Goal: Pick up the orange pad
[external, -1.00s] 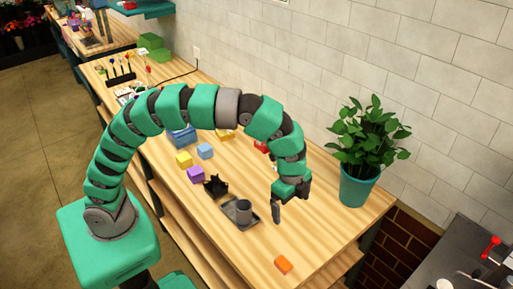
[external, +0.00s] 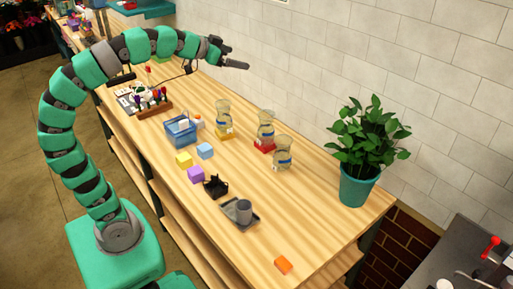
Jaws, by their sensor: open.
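My gripper (external: 240,58) is open and empty. It is raised above the far part of the table, near the wall, well away from the orange pad. The pad is in plain sight and nothing covers it.
A grey tray (external: 238,221) with a grey cup (external: 244,208) and a black holder (external: 215,187) lie behind the pad. Coloured blocks, a blue basket (external: 181,131) and jars on coloured pads stand farther back. A potted plant (external: 357,184) stands at the right.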

